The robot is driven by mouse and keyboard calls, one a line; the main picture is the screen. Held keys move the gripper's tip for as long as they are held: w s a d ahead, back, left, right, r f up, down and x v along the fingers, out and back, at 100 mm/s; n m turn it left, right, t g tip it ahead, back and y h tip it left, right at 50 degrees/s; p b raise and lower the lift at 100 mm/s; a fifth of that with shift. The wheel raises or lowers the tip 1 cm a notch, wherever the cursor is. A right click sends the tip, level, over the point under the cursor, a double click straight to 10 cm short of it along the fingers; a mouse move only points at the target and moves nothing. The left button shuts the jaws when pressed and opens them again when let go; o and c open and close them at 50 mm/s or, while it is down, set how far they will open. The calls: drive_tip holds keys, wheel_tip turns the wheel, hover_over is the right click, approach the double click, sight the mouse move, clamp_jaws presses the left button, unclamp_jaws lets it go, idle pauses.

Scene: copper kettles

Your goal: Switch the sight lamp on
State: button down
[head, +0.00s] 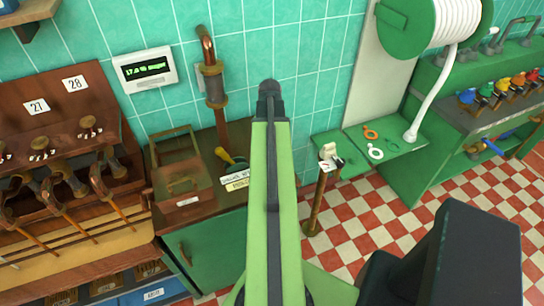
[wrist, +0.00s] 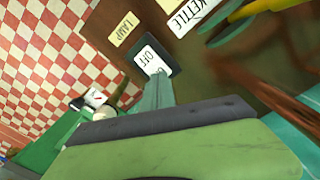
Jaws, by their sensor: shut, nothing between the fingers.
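The lamp switch (wrist: 148,55) is a white rocker in a dark frame, seen in the wrist view beside a yellow LAMP label (wrist: 122,29). Its OFF half shows; the lettering on the other half is mostly covered by my gripper (wrist: 159,84). The gripper is shut and empty, with its tip over or against that covered half; I cannot tell whether it touches. In the head view the yellow label (head: 237,185) shows left of my arm, which hides the switch and the gripper. I cannot make out the lamp itself.
A wooden frame box (head: 180,185) stands left on the counter, with a copper pipe (head: 213,85) behind. A green shelf (head: 385,150) is at right.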

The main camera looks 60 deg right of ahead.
drive_tip(key=shift+f+b, duration=0.95)
drive_tip(key=shift+f, duration=0.05)
idle(0.7)
drive_tip(key=shift+r, duration=0.15)
wheel_tip(320, 180, up, 7)
drive_tip(key=p, duration=0.7)
